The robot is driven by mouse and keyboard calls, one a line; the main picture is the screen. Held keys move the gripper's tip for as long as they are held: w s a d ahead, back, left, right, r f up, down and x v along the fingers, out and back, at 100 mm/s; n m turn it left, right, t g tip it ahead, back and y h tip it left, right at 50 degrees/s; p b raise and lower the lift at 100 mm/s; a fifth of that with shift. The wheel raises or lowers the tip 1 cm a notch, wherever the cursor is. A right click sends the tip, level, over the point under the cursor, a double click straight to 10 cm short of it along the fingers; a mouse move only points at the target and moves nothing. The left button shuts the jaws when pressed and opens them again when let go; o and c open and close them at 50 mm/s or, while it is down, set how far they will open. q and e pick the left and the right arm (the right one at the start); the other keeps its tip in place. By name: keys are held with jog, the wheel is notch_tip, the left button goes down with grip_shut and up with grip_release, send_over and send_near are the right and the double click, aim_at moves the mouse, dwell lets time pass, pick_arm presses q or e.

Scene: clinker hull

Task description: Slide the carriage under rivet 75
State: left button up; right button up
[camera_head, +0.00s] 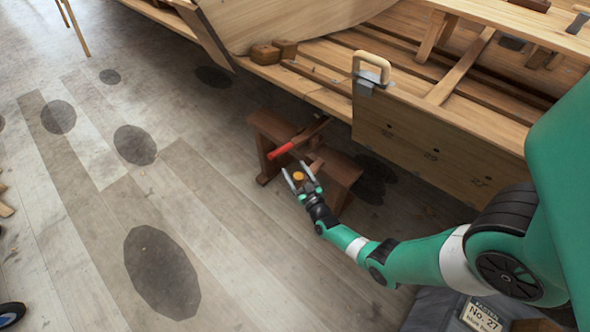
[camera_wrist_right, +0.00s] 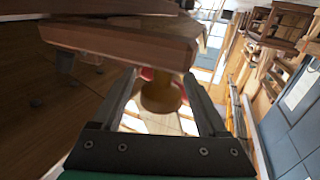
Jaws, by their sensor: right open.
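My right gripper (camera_head: 299,168) is open beside a dark wooden bench (camera_head: 345,172) below the hull. A red-handled tool (camera_head: 282,150) lies on the bench just beyond the fingertips. A wooden bar (camera_wrist_right: 125,42) crosses above the fingers in the wrist view. I cannot tell which part is the carriage, and no rivet 75 can be read. My left gripper is out of view.
The plank hull (camera_head: 290,20) fills the back. Small wooden blocks (camera_head: 265,54) sit on a plank.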

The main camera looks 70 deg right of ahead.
jog(key=p+v, duration=0.3)
jog(key=v, duration=0.8)
jog(key=shift+p, duration=0.3)
